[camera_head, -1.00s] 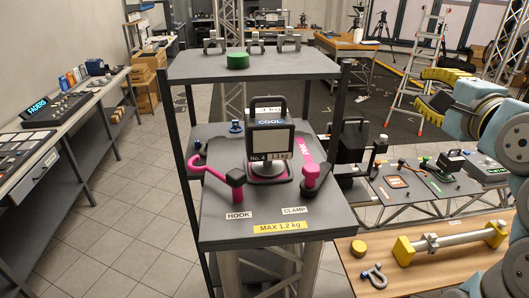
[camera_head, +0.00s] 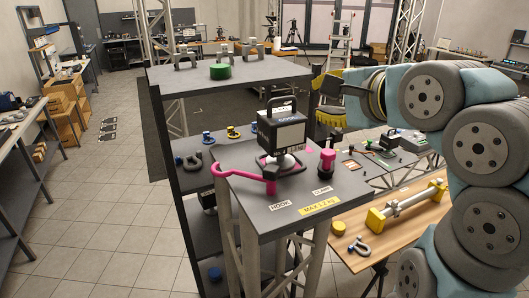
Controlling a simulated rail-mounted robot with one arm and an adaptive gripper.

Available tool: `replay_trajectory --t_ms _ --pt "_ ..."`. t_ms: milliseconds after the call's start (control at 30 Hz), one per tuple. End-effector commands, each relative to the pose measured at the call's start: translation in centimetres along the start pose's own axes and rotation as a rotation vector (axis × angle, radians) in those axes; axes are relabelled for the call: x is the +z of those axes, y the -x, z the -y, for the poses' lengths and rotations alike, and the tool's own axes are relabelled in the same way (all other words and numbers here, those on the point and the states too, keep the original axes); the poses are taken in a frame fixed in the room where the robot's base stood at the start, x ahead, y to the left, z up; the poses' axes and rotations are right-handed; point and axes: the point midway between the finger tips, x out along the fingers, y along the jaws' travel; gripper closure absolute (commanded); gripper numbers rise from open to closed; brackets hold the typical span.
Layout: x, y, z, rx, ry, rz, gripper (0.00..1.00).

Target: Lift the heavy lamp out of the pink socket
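The lamp (camera_head: 281,132) is a dark box with a pale front panel, a "COOL" label and a black top handle. It stands upright on a round base on the grey shelf of the stand. A pink hook (camera_head: 238,178) curves away to the left in front of it. The socket under the lamp is mostly hidden. My gripper (camera_head: 330,98), with yellow and black fingers, is right of the lamp and apart from it. Its fingers appear spread, with nothing seen between them.
An upper shelf (camera_head: 170,76) with a green disc (camera_head: 221,71) and grey brackets is behind the lamp. Shackles and knobs lie on the left of the stand. A wooden table (camera_head: 405,218) with a yellow-ended bar (camera_head: 405,203) is at right.

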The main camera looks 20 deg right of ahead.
Motion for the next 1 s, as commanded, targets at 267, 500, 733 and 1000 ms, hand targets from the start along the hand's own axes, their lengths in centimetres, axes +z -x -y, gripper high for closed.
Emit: replay_trajectory --t_ms 267,500,733,1000 --pt "0.0 -2.3 0.5 -0.003 -0.001 0.004 0.72" --pt "0.0 -3.1 0.7 -0.007 0.001 0.004 0.72" --pt "0.1 -3.9 0.6 -0.004 0.0 0.004 0.72" --pt "0.2 -6.6 0.3 0.005 -0.003 0.006 0.72"
